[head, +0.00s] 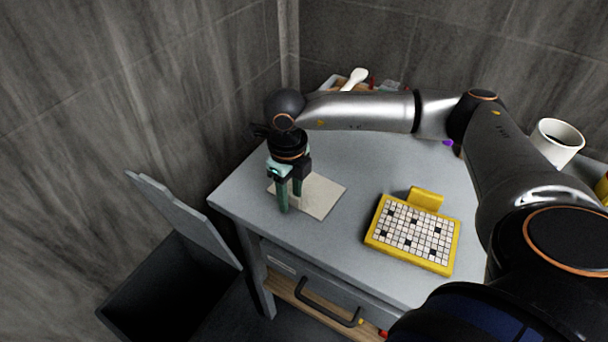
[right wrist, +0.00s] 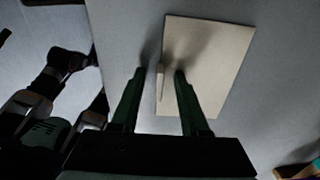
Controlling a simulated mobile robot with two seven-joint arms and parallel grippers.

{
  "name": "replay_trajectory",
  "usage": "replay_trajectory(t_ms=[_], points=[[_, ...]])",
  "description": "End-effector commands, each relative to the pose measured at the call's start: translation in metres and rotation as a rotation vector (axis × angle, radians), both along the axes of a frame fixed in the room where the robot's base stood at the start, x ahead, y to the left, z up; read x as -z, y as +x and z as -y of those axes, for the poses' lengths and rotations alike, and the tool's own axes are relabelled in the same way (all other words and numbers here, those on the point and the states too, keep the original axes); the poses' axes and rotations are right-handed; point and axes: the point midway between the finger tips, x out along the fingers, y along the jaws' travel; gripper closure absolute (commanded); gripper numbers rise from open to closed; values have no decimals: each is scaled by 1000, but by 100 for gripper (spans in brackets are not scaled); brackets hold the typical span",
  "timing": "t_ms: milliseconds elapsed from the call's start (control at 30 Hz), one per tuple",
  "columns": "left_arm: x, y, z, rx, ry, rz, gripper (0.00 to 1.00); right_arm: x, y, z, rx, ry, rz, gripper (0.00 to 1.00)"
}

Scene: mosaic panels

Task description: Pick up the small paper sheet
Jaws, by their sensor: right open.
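The small paper sheet (head: 322,198) is a flat beige piece lying on the grey table near its left corner. In the right wrist view the sheet (right wrist: 220,60) lies under and beyond the fingertips, with a narrow pale upright edge or tab (right wrist: 160,82) between the fingers. My right gripper (head: 290,203) points down at the sheet's left side, and its green fingers are apart. In the right wrist view the gripper (right wrist: 159,72) has one finger on each side of the pale tab, with gaps visible. Whether the fingertips touch the sheet is unclear. My left gripper is not seen.
A yellow-framed mosaic panel (head: 412,235) lies to the right of the sheet. A white mug (head: 556,142) stands at the far right. A dark open bin (head: 170,285) stands left of the table (head: 235,200). A drawer handle (head: 325,305) is on the front.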

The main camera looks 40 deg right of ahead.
Motion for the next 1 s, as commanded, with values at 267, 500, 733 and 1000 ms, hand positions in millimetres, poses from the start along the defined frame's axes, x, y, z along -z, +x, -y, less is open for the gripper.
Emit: replay_trajectory(t_ms=[267,500,733,1000], points=[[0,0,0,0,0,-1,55,-1,0,0,0,0,0,81],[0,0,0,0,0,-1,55,-1,0,0,0,0,0,100],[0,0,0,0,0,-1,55,-1,0,0,0,0,0,100],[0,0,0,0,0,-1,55,-1,0,0,0,0,0,100]])
